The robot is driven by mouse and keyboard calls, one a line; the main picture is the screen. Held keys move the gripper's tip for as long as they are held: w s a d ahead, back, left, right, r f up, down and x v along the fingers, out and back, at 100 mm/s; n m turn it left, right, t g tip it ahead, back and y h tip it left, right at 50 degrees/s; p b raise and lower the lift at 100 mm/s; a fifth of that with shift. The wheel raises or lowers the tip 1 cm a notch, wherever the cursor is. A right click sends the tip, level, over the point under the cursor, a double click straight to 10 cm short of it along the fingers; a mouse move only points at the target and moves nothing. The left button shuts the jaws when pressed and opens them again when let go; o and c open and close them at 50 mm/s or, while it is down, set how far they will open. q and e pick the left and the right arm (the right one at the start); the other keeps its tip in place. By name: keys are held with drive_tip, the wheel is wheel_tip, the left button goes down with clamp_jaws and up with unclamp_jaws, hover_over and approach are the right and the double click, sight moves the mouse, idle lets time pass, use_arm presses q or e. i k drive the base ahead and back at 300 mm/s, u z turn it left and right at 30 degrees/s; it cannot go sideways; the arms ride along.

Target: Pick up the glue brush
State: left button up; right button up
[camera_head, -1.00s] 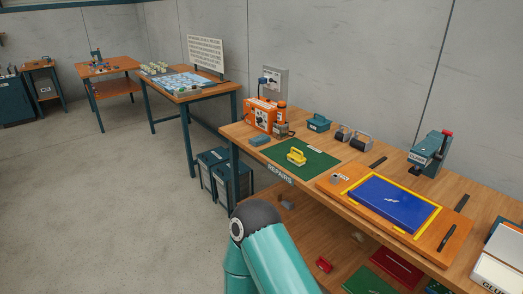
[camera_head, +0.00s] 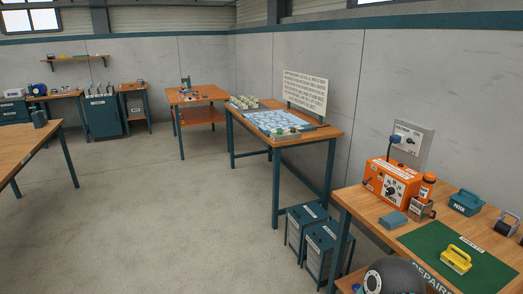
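I cannot make out a glue brush in the head view. Neither gripper is in view. Only a rounded dark grey joint of my own arm (camera_head: 393,277) shows at the bottom right edge.
The repairs bench (camera_head: 368,206) at right holds an orange machine (camera_head: 388,184), a green mat (camera_head: 480,268) and a yellow-handled block (camera_head: 457,258). Dark bins (camera_head: 322,245) stand beside it. A table with a blue-white sheet (camera_head: 273,122) stands behind. The floor (camera_head: 150,215) at centre left is clear.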

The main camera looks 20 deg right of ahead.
sight(461, 266)
drive_tip(key=z, duration=0.5)
drive_tip(key=i, duration=1.1)
drive_tip(key=z, duration=1)
drive_tip(key=i, duration=0.5)
drive_tip(key=z, duration=0.3)
drive_tip(key=k, duration=0.9)
drive_tip(key=z, duration=0.2)
drive_tip(key=i, duration=0.9)
drive_tip(key=u, duration=0.1)
